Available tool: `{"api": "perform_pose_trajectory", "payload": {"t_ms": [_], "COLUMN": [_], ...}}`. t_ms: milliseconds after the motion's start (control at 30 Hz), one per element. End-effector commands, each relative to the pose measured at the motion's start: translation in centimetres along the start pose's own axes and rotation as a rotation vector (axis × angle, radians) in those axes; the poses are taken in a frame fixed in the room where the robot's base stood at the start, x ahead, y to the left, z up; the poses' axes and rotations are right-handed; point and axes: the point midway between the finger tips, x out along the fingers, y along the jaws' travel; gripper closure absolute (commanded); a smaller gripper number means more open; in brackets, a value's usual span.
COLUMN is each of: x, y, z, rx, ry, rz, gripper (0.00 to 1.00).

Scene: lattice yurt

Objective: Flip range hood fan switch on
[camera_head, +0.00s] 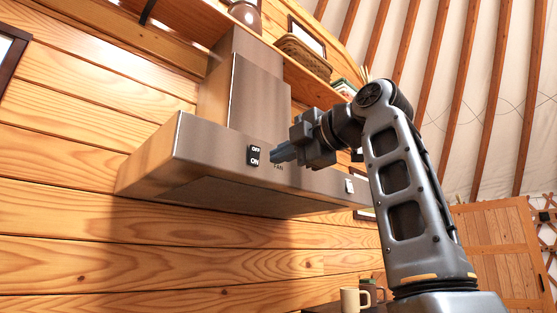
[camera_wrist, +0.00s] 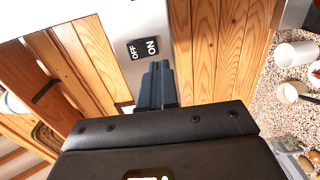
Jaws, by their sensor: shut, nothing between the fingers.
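The range hood (camera_head: 190,150) is a grey metal canopy on the plank wall, with a chimney above it. A black fan switch (camera_head: 254,155) marked OFF above and ON below sits on its front face, beside a partly covered FAN label. The switch also shows in the wrist view (camera_wrist: 143,48), just beyond the fingertips. My gripper (camera_head: 275,156) is shut and empty, its fingertips just right of the switch near the ON end. In the wrist view my gripper (camera_wrist: 157,70) points at the hood's front. I cannot tell whether the fingertips touch the switch.
A white switch (camera_head: 349,186) is on the hood's right part. A shelf above holds a basket (camera_head: 304,56) and a pot (camera_head: 246,14). Mugs (camera_head: 354,300) stand below on a counter (camera_wrist: 288,110) with a speckled top. The space under the hood is free.

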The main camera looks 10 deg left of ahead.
Motion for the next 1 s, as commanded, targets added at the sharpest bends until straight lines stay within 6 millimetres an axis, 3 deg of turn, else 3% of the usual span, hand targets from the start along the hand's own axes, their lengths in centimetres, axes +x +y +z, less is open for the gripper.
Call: {"api": "perform_pose_trajectory", "payload": {"t_ms": [300,500,1000], "x": [-5.0,-7.2,-7.7], "y": [-1.1,-1.2,-1.2], "z": [0.3,0.2,0.1], "rx": [-0.001,0.000,0.000], "ry": [-0.005,-0.002,-0.001], "rz": [0.003,0.003,0.001], "gripper": [1.00,1.00,1.00]}}
